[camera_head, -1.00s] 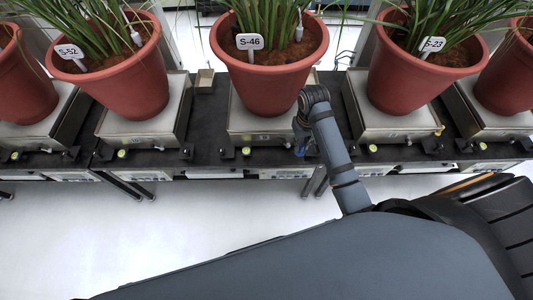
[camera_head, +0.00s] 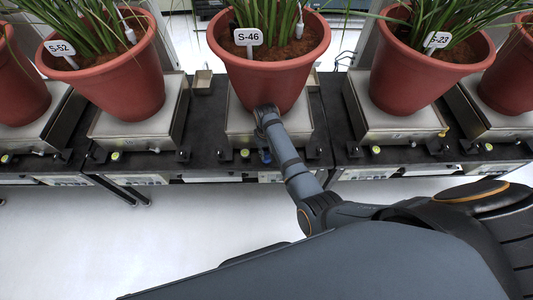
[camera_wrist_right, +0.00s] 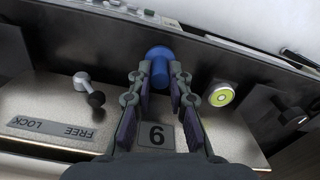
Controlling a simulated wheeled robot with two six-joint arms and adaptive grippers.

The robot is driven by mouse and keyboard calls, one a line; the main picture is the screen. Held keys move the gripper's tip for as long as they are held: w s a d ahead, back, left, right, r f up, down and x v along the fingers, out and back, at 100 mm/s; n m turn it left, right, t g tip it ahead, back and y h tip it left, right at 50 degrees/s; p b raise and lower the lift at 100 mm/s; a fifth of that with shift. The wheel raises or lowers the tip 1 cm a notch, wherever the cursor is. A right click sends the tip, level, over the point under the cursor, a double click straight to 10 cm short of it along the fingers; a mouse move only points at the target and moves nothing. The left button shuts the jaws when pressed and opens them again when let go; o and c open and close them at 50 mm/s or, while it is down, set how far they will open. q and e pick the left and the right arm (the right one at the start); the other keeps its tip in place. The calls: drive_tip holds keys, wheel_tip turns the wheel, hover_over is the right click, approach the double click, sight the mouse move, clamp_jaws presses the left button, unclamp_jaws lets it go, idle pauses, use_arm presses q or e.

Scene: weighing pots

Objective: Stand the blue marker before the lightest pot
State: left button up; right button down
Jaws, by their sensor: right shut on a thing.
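In the wrist view, the blue marker (camera_wrist_right: 160,66) has a rounded blue top and stands between the fingertips of my right gripper (camera_wrist_right: 158,82), which is shut on it. Its lower part is hidden. In the head view, my right gripper (camera_head: 265,154) is in front of the middle pot S-46 (camera_head: 262,82), at the front of its balance (camera_head: 298,125). Only a little of the blue marker (camera_head: 266,157) shows there. Pot S-52 (camera_head: 118,82) stands to the left and pot S-23 (camera_head: 415,78) to the right, each on its balance. My left gripper is out of view.
More red pots (camera_head: 18,92) show partly at both edges. A small box (camera_head: 202,82) sits left of the middle balance.

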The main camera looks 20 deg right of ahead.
sight(267, 153)
drive_tip(key=shift+f, duration=0.15)
drive_tip(key=c, duration=1.3)
unclamp_jaws()
drive_tip(key=shift+o, duration=0.2)
wheel_tip(267, 153, up, 8)
drive_tip(key=shift+f+p, duration=0.1)
drive_tip(key=shift+p, duration=0.8)
